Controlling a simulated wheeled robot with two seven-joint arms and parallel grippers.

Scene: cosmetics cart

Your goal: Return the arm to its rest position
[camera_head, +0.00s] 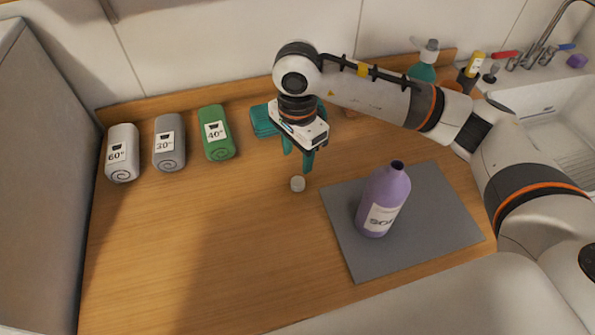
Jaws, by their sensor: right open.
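My right arm comes in from the right and reaches over the middle of the wooden counter. Its right gripper (299,165) points down with teal fingers parted and nothing between them. A purple bottle (384,200) with a white label and a dark open neck stands upright on a grey mat (443,218), to the right of the gripper. My left gripper is not in view.
A teal item (262,121) lies behind the gripper. A teal pump bottle (424,68) and a sink (545,125) are at the back right. The front left counter is clear.

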